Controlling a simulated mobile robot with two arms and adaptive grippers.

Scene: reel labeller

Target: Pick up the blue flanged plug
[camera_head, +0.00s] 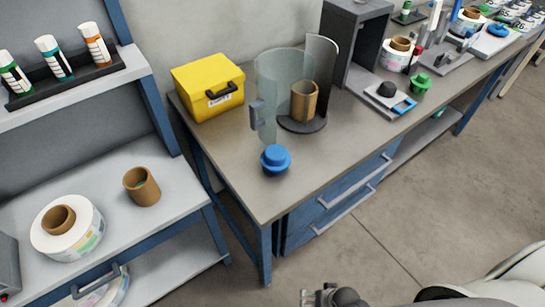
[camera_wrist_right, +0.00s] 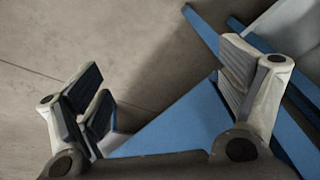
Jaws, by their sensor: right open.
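The blue flanged plug (camera_head: 275,160) stands on the grey workbench (camera_head: 256,195) near its front left corner, with its wide flange and round top showing. Nothing touches it. My right gripper (camera_head: 322,298) shows only in part at the bottom edge of the head view, in front of the bench and well apart from the plug. In the right wrist view my right gripper (camera_wrist_right: 165,98) has its two fingers spread wide with nothing between them. The plug is not in the wrist view. My left gripper is not in view.
Behind the plug stand a clear curved guard (camera_head: 268,90) and a cardboard core (camera_head: 304,102) on a dark round base. A yellow case (camera_head: 209,87) is at the back left. A green plug (camera_head: 420,84) sits further right. The bench front right of the blue plug is clear.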

